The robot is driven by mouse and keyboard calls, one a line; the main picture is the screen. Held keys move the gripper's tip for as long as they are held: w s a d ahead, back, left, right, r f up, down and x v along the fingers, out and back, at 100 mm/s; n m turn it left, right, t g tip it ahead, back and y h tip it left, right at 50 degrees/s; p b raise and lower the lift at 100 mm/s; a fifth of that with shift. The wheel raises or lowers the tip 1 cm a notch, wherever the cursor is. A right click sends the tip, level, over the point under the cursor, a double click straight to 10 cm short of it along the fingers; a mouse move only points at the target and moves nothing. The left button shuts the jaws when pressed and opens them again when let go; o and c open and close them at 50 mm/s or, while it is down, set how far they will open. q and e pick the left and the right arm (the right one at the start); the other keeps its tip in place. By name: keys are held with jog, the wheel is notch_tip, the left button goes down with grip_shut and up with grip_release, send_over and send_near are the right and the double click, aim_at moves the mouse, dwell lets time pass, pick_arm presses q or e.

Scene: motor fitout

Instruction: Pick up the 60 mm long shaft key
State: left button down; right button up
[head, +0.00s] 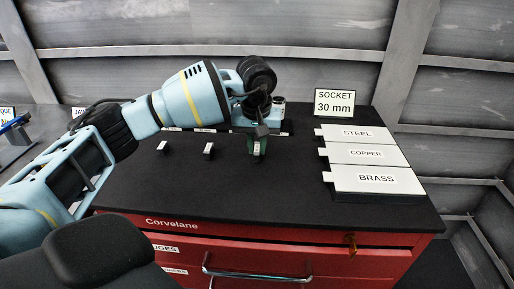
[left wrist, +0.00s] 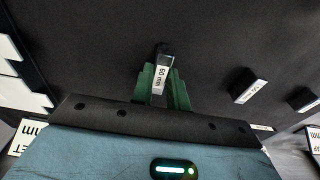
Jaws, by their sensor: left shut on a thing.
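The 60 mm shaft key (head: 257,150) is a small dark block with a white label on it. The label reads "60 mm" in the left wrist view (left wrist: 161,77). My left gripper (head: 258,143) reaches down over the black bench top from the left, and its green fingers are shut on this key, one on each side, as the left wrist view (left wrist: 161,84) shows. I cannot tell whether the key still touches the bench. Two similar labelled keys (head: 208,149) (head: 162,147) stand apart to the left. My right gripper is not in view.
A stack of plates labelled STEEL, COPPER and BRASS (head: 376,179) lies at the right of the bench top. A "SOCKET 30 mm" sign (head: 334,103) stands behind it. The front of the black top (head: 230,195) is clear, above a red drawer cabinet (head: 300,240).

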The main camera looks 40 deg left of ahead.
aim_at(257, 148)
pick_arm(q)
jog(key=shift+r, duration=0.45)
notch_tip(257, 148, up, 2)
jog(key=shift+s+d+r, duration=0.1)
jog(key=s+d, duration=0.3)
jog(key=s, duration=0.1)
jog(key=s+d+r+b, duration=0.1)
jog(key=s+d, duration=0.2)
jog(key=s, duration=0.1)
jog(key=s+d, duration=0.3)
jog(key=s, duration=0.1)
jog(key=shift+s+d+r, duration=0.15)
jog(key=shift+s+d, duration=0.1)
jog(key=shift+d, duration=0.05)
